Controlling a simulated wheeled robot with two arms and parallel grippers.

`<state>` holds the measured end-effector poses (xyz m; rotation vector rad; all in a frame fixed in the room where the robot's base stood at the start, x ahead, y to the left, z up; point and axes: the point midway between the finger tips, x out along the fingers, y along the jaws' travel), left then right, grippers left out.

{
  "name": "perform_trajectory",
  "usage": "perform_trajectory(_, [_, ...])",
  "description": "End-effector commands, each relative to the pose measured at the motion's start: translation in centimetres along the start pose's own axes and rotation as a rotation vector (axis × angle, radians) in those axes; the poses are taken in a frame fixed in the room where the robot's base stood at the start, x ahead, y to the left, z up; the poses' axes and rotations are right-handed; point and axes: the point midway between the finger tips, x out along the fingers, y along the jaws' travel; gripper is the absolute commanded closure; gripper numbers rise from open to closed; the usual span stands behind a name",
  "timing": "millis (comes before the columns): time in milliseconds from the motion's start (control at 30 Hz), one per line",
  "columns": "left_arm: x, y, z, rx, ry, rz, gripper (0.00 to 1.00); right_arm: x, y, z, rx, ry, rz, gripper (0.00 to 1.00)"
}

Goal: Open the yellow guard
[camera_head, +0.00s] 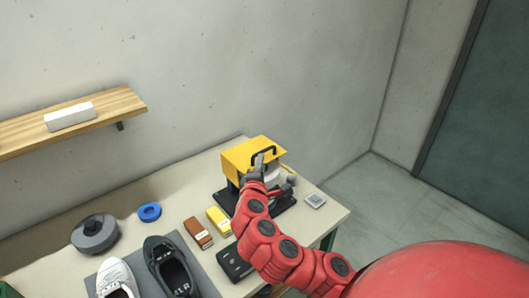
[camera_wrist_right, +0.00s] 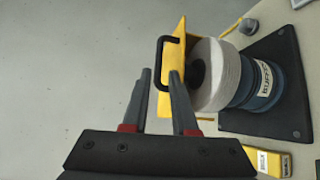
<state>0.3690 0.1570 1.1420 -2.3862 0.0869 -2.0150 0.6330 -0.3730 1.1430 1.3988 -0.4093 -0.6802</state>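The yellow guard (camera_head: 245,152) sits over a bench polishing machine at the table's back right, with a black handle on its right face. In the right wrist view the guard (camera_wrist_right: 168,101) shows its black handle (camera_wrist_right: 160,55) beside a white wheel (camera_wrist_right: 219,76) and a dark blue motor body (camera_wrist_right: 263,87). My right gripper (camera_head: 274,172) is at the handle side of the guard. In the wrist view its fingers (camera_wrist_right: 160,74) are apart, with the lower part of the handle appearing between the tips; contact is not clear. My left gripper is not in view.
A brown box (camera_head: 198,233) and a yellow box (camera_head: 219,221) lie in front of the machine. A black shoe (camera_head: 170,268) and a white shoe (camera_head: 116,279) are on a grey mat. A blue ring (camera_head: 149,212), a grey round object (camera_head: 94,234) and a small silver square (camera_head: 315,201) lie around.

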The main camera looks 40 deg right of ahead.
Motion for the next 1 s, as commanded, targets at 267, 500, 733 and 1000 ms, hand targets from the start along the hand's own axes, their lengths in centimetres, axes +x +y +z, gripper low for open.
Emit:
perform_trajectory(267, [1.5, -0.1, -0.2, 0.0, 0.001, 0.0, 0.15, 3.9, 0.3, -0.1, 0.0, 0.001, -0.002, 0.74])
perform_trajectory(500, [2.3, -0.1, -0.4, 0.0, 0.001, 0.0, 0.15, 7.1, 0.3, 0.0, 0.001, 0.0, -0.003, 0.74])
perform_trajectory(733, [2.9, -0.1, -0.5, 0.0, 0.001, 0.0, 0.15, 9.6, 0.3, 0.0, 0.002, 0.0, 0.0, 0.74])
perform_trajectory(1000, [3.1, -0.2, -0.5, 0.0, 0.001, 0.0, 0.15, 10.8, 0.0, 0.0, -0.001, 0.001, -0.002, 0.74])
